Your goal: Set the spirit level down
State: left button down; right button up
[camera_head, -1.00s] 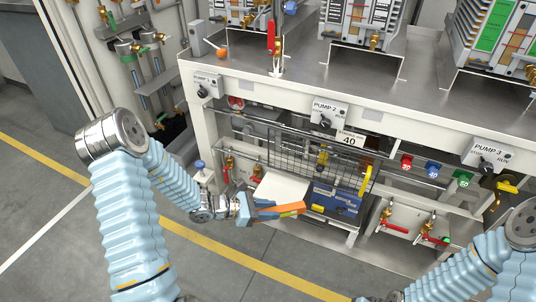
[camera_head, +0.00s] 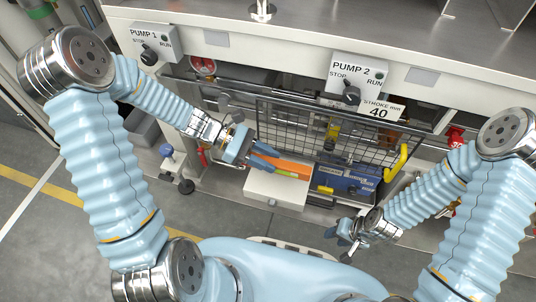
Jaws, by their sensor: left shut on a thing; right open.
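The orange spirit level (camera_head: 294,168), with a green part along it, is in my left gripper (camera_head: 264,159). The gripper is shut on its left end. The level points right, over the back of a white box-like surface (camera_head: 272,190) and in front of a wire basket (camera_head: 300,132). I cannot tell whether the level touches the white surface. My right gripper (camera_head: 343,238) is open and empty, low in front of the bench, to the right of the white surface.
A blue case (camera_head: 347,181) lies right of the white surface, close to the level's right end. A yellow handle (camera_head: 397,163) sticks up at the basket's right. The Pump 1 switch box (camera_head: 152,44) and Pump 2 switch box (camera_head: 355,82) are on the bench front above.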

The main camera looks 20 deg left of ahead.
pick_arm(q)
jog(key=shift+f, duration=0.1)
notch_tip(320, 180, down, 4)
jog(key=shift+r+b, duration=0.25)
jog(key=shift+b, duration=0.9)
jog(key=shift+f+b, duration=0.45)
jog(key=shift+f, duration=0.25)
jog(key=shift+f, duration=0.1)
jog(key=shift+f+b, duration=0.45)
jog(key=shift+f, duration=0.15)
jog(key=shift+f, duration=0.25)
jog(key=c, duration=0.7)
grip_release()
jog(key=shift+a, duration=0.1)
